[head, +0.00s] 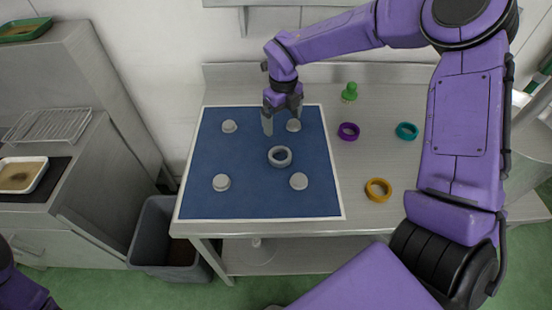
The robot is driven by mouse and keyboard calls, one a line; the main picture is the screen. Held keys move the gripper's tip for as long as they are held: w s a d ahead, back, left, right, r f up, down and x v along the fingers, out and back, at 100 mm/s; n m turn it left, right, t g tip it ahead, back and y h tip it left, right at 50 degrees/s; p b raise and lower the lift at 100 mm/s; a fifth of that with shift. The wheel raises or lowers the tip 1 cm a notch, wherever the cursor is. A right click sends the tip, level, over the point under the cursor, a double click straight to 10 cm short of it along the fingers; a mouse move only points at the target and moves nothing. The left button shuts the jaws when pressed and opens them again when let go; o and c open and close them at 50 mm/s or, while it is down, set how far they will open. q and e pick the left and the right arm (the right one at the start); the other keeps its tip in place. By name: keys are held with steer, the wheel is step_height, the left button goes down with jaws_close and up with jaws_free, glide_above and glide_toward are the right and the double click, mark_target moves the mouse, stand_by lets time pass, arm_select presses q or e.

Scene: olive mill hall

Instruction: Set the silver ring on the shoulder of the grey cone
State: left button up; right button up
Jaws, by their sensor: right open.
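The silver ring (279,157) lies near the middle of the blue mat (255,200), and its centre looks open. Several small round grey pieces stand around it: back left (229,126), back right (293,126), front left (221,182) and front right (299,181). I cannot tell from above which one is the grey cone. My right gripper (282,116) is open and empty, pointing down over the back of the mat, behind the ring. It is close to the back-right grey piece; I cannot tell whether it touches. My left gripper is out of view.
Right of the mat on the steel table (330,234) lie a purple ring (348,131), a teal ring (406,131) and an orange ring (378,190). A green pawn-shaped piece (349,93) stands behind them. A grey bin (160,235) stands on the floor at left.

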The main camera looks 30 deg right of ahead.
step_height(320, 180, down, 3)
steer(key=b, duration=0.2)
steer(key=p, duration=0.1)
glide_above(280, 159)
steer(key=f, duration=0.5)
steer(key=shift+d+f, duration=0.15)
steer(key=shift+d, duration=0.1)
steer(key=f+p, duration=0.1)
steer(key=f, duration=0.2)
steer(key=f+p, duration=0.1)
steer(key=f, duration=0.1)
steer(key=shift+a+p, duration=0.25)
steer(key=shift+p, duration=0.1)
steer(key=shift+f, duration=0.25)
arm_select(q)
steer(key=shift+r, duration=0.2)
arm_select(e)
steer(key=c, duration=1.1)
